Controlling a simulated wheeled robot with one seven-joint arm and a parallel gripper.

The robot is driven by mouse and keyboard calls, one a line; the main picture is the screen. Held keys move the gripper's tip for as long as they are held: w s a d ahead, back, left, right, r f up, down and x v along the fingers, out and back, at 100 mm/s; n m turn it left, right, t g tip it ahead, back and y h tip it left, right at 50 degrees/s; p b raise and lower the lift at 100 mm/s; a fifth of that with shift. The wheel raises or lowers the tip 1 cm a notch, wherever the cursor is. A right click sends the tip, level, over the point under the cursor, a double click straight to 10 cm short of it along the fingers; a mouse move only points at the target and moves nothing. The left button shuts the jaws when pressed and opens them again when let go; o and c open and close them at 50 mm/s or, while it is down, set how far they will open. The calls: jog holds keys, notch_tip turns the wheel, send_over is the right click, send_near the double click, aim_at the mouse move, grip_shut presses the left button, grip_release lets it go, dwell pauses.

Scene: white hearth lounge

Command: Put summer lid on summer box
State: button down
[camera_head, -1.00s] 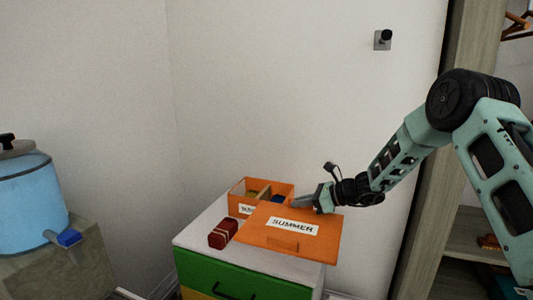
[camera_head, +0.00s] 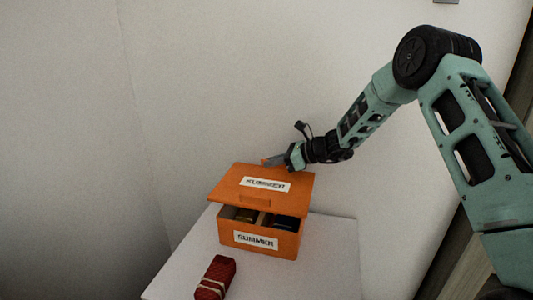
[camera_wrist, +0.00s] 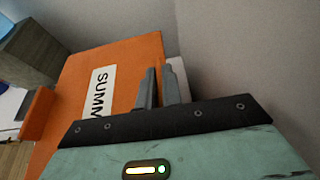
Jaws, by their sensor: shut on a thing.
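The orange summer lid (camera_head: 228,184), with a white label, is above the orange summer box (camera_head: 284,246), tilted with its front edge raised. A gap at the front shows dark and yellowish things inside the box, on either side of a divider. Whether the lid's back edge touches the box is hidden. The box stands upright on a white cabinet top, its SUMMER label facing me. My gripper (camera_head: 275,161) is shut on the lid's far right edge. In the wrist view the fingers (camera_wrist: 160,88) are at the edge of the lid (camera_wrist: 130,65).
A red bundle with pale bands (camera_head: 214,278) lies on the white cabinet top (camera_head: 325,265) in front of the box, to the left. The wall (camera_head: 220,80) is close behind the box. The top is clear to the right of the box.

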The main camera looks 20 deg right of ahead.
jog(key=shift+w+f+b, duration=0.25)
jog(key=shift+f+b, duration=0.85)
jog(key=shift+f, duration=0.55)
jog(key=shift+w+f+b, duration=0.2)
jog(key=shift+f+b, duration=0.9)
jog(key=shift+f, duration=0.55)
jog(key=c, duration=1.5)
grip_release()
